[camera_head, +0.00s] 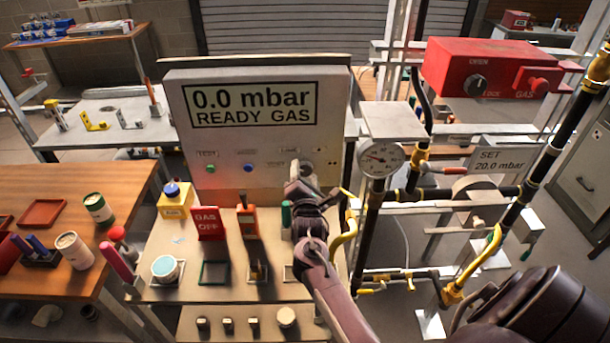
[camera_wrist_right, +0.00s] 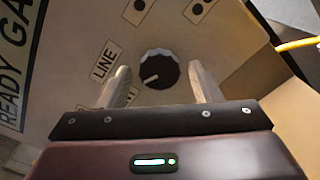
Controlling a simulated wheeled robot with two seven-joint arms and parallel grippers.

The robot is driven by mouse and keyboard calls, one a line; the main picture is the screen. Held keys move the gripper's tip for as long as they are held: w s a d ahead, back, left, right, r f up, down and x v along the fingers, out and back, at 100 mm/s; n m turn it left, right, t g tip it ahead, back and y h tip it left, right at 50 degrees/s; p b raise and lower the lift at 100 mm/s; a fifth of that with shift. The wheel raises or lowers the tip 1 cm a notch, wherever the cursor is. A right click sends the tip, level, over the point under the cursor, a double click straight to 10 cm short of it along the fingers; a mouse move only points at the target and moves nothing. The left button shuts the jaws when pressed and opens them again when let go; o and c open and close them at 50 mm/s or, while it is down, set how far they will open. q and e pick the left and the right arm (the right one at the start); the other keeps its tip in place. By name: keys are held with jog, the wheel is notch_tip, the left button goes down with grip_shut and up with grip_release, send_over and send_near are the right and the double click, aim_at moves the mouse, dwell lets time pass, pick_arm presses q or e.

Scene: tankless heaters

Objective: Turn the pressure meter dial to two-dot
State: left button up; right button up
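The dark round dial (camera_wrist_right: 159,69) sits on the grey panel under the "0.0 mbar READY GAS" display (camera_head: 250,105). Its white pointer mark points to the lower left in the wrist view, towards the "LINE" label (camera_wrist_right: 106,60) side. A one-dot label (camera_wrist_right: 139,5) and a two-dot label (camera_wrist_right: 197,8) show above the dial there. My right gripper (camera_wrist_right: 160,72) is open, with one finger on each side of the dial and gaps visible. It also shows at the panel in the head view (camera_head: 303,172), largely covering the dial. My left gripper is not in view.
A pressure gauge (camera_head: 381,158) and black and yellow pipes stand right of the panel. A red gas box (camera_head: 500,68) is at the upper right. A red "GAS OFF" sign (camera_head: 208,223) and small tools stand on the bench below.

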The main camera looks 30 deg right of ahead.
jog(key=c, duration=0.8)
